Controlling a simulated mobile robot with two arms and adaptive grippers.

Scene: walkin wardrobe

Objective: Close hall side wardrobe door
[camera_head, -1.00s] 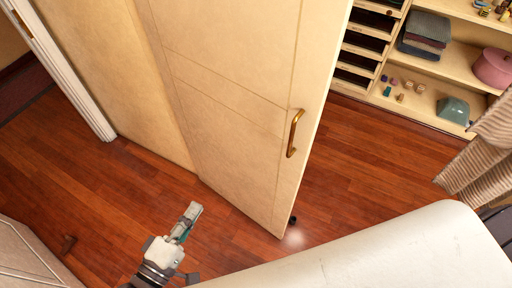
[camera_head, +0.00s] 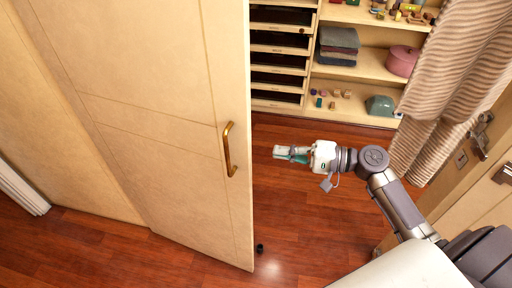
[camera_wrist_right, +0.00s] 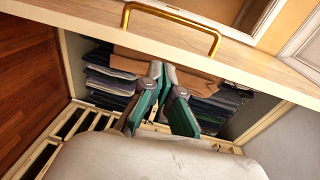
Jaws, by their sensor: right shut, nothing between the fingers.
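The cream wardrobe door (camera_head: 165,165) stands open in the head view, its free edge toward the middle. A curved brass handle (camera_head: 229,149) is mounted near that edge. My right gripper (camera_head: 278,152) reaches in from the right, beyond the door's free edge, about level with the handle. It is shut and empty, and apart from the handle. In the right wrist view, the door's edge (camera_wrist_right: 240,62) and the brass handle (camera_wrist_right: 172,16) cross the top, and my right gripper's fingers (camera_wrist_right: 163,72) are close together below them. My left gripper is out of view.
Open shelves (camera_head: 345,72) with folded clothes (camera_head: 337,46), a pink round box (camera_head: 402,60) and small items stand behind. Striped clothing (camera_head: 455,75) hangs at the right, near another door with metal handles (camera_head: 503,174). A small dark doorstop (camera_head: 260,248) is by the door's bottom corner.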

